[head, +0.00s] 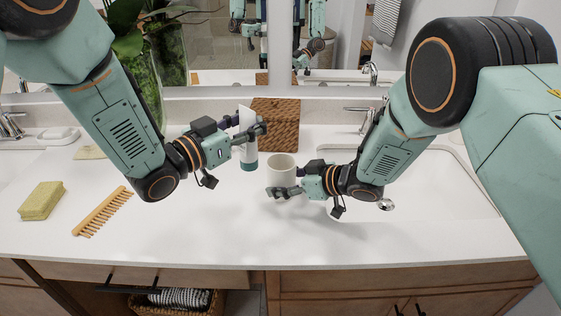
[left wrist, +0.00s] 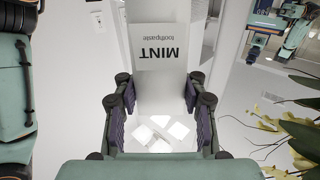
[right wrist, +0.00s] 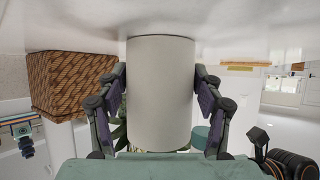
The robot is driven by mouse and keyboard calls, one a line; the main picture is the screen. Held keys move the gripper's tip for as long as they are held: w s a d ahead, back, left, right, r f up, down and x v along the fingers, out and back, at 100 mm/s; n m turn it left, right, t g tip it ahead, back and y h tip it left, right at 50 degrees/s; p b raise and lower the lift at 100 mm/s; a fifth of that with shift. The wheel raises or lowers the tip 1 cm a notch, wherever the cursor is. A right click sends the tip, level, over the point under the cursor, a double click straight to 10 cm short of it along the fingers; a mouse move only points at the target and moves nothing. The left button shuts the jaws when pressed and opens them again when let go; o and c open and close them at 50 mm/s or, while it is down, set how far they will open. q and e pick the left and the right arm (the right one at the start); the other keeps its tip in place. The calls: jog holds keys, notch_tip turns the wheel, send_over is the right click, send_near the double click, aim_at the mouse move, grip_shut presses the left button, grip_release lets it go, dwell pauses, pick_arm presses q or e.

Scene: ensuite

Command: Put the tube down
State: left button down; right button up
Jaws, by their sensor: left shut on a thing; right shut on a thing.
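The white toothpaste tube (head: 247,121) with a green cap (head: 249,162) is upright, cap down, in my left gripper (head: 256,133). The left wrist view shows the tube (left wrist: 160,50) with "MINT toothpaste" print between the shut fingers (left wrist: 160,105). In the head view it is in front of the wicker box; I cannot tell whether the cap touches the counter. My right gripper (head: 287,182) is shut around a cream cup (head: 281,169), which stands upright at or just above the counter. The cup (right wrist: 160,90) fills the middle of the right wrist view.
A brown wicker box (head: 276,122) stands at the back by the mirror. A yellow sponge (head: 41,200) and a wooden comb (head: 102,212) lie at the left. A sink basin (head: 440,180) is at the right. The front middle of the white counter (head: 220,235) is clear.

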pick_arm(q)
notch_tip(320, 180, up, 7)
send_over(285, 155)
jog(key=s, duration=0.2)
pick_arm(e)
jog(key=shift+f, duration=0.1)
pick_arm(q)
notch_tip(285, 155, down, 18)
jog(key=h, duration=0.1)
jog(key=shift+s+r, duration=0.15)
jog(key=shift+r, duration=0.05)
jog(key=shift+f, duration=0.15)
jog(key=c, duration=0.7)
grip_release()
jog(key=shift+c, duration=0.2)
jog(key=v, duration=1.2)
jog(key=shift+r, duration=0.3)
jog(key=shift+a, duration=0.1)
